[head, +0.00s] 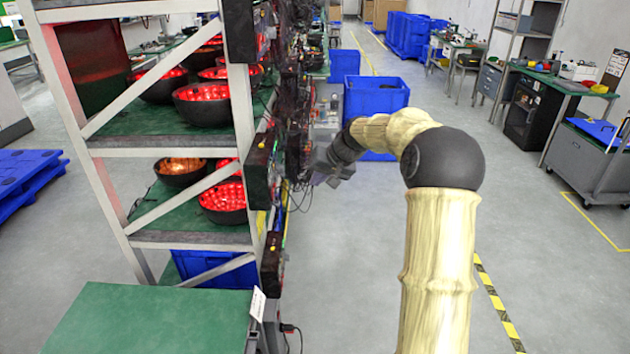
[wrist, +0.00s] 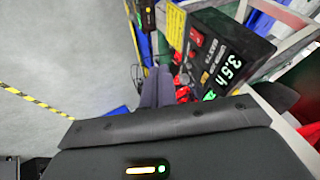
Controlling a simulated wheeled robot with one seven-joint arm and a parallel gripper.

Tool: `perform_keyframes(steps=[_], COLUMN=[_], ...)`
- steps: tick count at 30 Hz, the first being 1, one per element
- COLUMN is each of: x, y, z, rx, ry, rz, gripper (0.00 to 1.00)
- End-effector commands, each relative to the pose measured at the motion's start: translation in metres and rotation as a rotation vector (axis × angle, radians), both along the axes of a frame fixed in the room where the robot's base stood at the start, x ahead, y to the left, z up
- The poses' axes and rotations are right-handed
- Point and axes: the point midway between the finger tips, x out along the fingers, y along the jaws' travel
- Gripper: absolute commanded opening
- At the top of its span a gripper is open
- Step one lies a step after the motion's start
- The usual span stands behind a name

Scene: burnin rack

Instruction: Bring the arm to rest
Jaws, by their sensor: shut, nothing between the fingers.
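My arm (head: 437,270) rises on the right of the head view and bends left at its dark elbow toward the rack. My gripper (head: 318,179) is close to the rack's right side, in front of its wiring. In the wrist view my gripper's fingers (wrist: 155,86) are together with nothing between them. I cannot tell whether the fingers touch the rack's wiring.
The rack (head: 165,150) on the left holds several black bowls with red-lit contents and has dark modules and cables along its right side. Blue crates (head: 375,97) stand behind my arm. A green-topped surface (head: 150,320) is near left.

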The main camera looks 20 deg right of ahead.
Motion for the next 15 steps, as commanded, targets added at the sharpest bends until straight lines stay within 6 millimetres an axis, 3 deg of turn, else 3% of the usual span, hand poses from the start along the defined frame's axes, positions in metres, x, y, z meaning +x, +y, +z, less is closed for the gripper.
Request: perform_keyframes(steps=[5,8,15], x=[-0.009,-0.027,-0.106], y=[0.01,0.023,0.055], z=[-0.003,-0.01,-0.034], rx=[-0.021,-0.062,-0.206], ry=[0.014,0.042,0.126], rz=[0.012,0.027,0.07], gripper=[0.0,0.0,0.0])
